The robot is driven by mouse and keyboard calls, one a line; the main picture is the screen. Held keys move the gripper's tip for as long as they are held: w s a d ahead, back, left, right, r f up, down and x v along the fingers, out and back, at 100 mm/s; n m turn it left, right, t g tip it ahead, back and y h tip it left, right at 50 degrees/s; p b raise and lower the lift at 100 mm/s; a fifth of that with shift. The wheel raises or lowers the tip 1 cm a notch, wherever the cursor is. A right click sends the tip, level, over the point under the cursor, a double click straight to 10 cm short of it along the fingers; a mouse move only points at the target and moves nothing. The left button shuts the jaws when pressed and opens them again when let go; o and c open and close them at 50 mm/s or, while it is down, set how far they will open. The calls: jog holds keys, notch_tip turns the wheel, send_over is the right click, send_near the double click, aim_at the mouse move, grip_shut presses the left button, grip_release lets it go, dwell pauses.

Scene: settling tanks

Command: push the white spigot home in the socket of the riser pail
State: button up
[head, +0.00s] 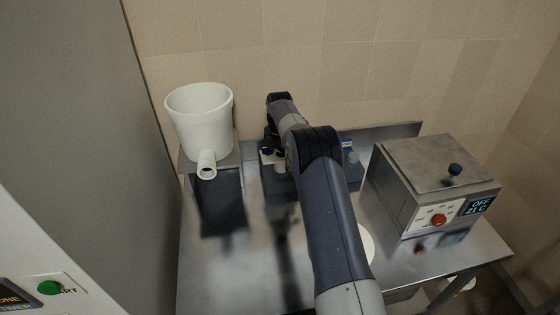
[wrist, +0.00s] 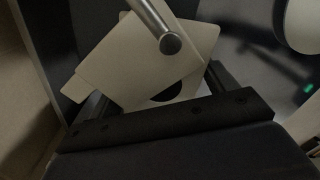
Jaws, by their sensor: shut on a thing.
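The white riser pail (head: 200,122) stands at the left, upright on a raised metal stand. Its socket (head: 207,166) is a short round spout low on the front, with its open mouth facing the camera. My gripper (head: 272,155) is to the right of the socket, clear of it, and partly hidden by my arm. In the wrist view my gripper (wrist: 155,92) is shut on a pale, flat-sided piece, seemingly the white spigot (wrist: 125,62). A grey metal rod with a round end (wrist: 170,42) lies across it. Its tip and the socket mouth are not clear in the wrist view.
A metal box (head: 440,185) with a red knob and a display reading OFF 21 C stands on the right of the steel table (head: 240,275). The front left tabletop is clear.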

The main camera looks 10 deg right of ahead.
notch_tip(320, 180, up, 10)
jog(key=shift+r+b, duration=0.1)
jog(key=shift+b, duration=0.4)
jog(key=c, duration=0.4)
jog(key=shift+c, duration=0.2)
